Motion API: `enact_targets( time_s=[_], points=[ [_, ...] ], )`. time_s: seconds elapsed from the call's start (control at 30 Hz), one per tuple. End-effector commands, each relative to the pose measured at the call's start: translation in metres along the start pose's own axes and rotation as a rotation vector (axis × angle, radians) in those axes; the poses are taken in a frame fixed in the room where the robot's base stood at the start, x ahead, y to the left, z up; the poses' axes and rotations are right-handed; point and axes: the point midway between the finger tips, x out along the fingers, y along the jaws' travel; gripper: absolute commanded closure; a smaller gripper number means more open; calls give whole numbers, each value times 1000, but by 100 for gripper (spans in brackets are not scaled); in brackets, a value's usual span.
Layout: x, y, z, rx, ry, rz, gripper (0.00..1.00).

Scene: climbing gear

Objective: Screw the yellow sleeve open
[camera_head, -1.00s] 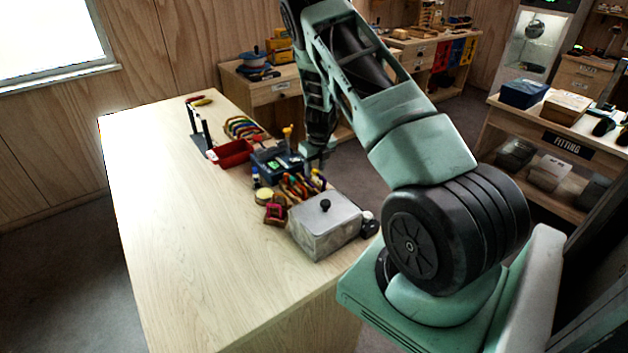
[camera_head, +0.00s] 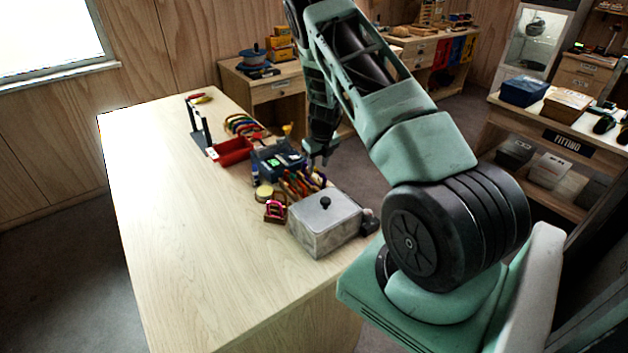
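My gripper (camera_head: 318,160) points down just above the right end of a group of coloured carabiners (camera_head: 300,184) on the wooden table. It is small and dark here; I cannot tell whether its fingers are open or touch anything. I cannot make out a yellow sleeve for certain. Small yellow parts show among the carabiners. A yellow upright item (camera_head: 287,131) stands behind the dark blue box, left of my wrist.
The dark blue box (camera_head: 270,163), a red tray (camera_head: 232,153), a grey lidded box (camera_head: 325,225), a pink-red item (camera_head: 275,211) and a yellow-topped round tin (camera_head: 264,193) crowd the table's right side. A black stand (camera_head: 199,135) is farther back. The table's left side (camera_head: 180,230) is clear.

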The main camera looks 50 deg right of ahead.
Motion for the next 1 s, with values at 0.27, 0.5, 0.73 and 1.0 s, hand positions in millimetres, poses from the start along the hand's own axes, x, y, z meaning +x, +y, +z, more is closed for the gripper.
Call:
enact_targets(
  time_s=[0.27, 0.5, 0.73, 1.0],
  points=[
    [1, -3, 0, 0, 0, 0, 60],
    [8, -3, -1, 0, 0, -1, 60],
    [7, 1, -1, 0, 0, -1, 60],
    [7, 12, -1, 0, 0, 0, 60]
  ],
)
